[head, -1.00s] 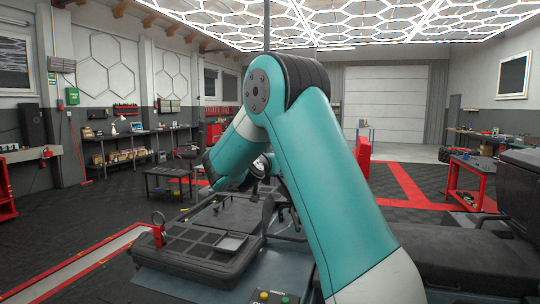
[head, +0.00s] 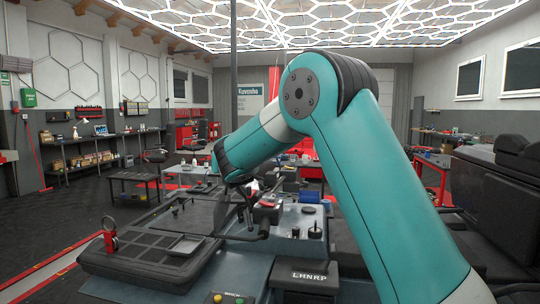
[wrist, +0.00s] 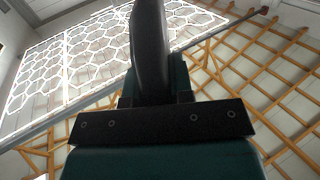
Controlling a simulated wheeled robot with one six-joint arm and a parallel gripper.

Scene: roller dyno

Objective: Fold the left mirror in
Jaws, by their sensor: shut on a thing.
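My gripper (head: 243,196) is at the end of my teal arm in the head view, low over the middle of the test stand. It is small and dark there. It is shut on a thin dark part that I take to be the left mirror, just above a dark bar with a black grip (head: 264,228). The mirror's outline and the exact contact are hard to make out. In the wrist view a long dark upright piece (wrist: 150,50) rises from the gripper's dark plate; I cannot tell whether it is a finger or the mirror.
A black tray unit (head: 125,258) stands at the left front, beside a console marked LHNRP (head: 308,275). A small dark table (head: 135,182) is at the left. A large dark body (head: 495,205) fills the right side. Dark floor at the left is open.

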